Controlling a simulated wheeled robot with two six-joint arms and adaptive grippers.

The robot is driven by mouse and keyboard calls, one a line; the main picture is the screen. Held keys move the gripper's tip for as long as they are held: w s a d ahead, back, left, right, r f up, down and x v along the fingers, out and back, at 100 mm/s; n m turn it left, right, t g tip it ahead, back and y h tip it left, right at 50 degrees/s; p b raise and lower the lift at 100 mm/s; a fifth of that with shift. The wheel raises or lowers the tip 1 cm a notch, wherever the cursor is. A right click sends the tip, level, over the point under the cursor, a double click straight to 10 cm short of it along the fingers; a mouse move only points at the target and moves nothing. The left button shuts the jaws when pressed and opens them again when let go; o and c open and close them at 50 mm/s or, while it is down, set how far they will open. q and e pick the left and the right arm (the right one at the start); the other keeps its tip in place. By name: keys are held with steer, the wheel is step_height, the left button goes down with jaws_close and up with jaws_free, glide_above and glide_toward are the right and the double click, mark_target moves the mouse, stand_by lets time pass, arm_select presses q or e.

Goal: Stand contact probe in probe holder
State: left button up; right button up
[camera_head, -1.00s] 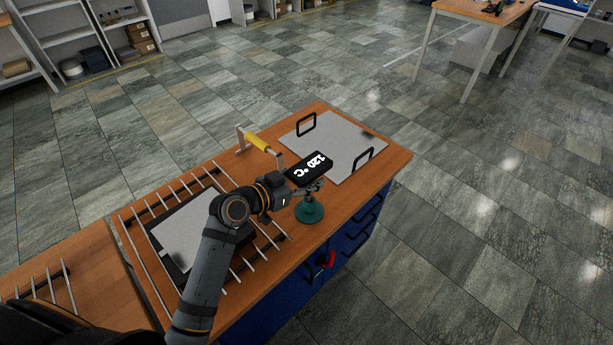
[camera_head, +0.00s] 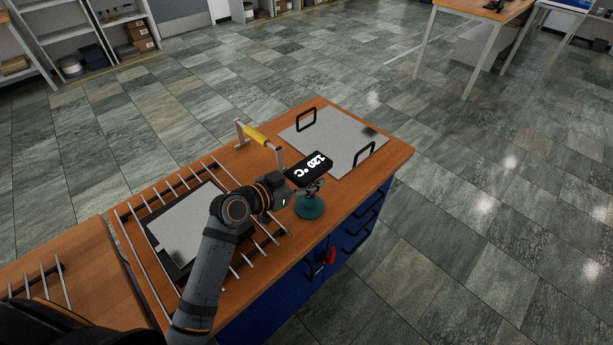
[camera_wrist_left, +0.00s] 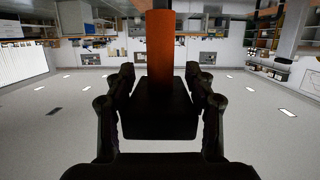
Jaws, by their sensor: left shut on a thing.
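The green, round-based stand (camera_head: 309,207), apparently the probe holder, stands on the bench just below the readout and beside the gripper. The readout and gripper partly hide its top, so I cannot tell whether the probe touches it. My right gripper is not in view.
A yellow-handled bracket (camera_head: 256,134) stands at the bench's back edge. A grey plate (camera_head: 318,138) with black handles lies behind the stand. A metal rod rack (camera_head: 141,231) with a plate (camera_head: 190,222) is at the left, under my arm. A red item (camera_head: 327,257) shows on the blue cabinet front.

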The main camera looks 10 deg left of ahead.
arm_select(q)
steer(key=shift+f+b, duration=0.3)
steer(key=shift+f, duration=0.1)
steer(key=o, duration=1.3)
steer(key=shift+o, duration=0.2)
steer(key=v, duration=0.7)
steer(key=shift+s, duration=0.2)
steer(key=shift+a+r, duration=0.1)
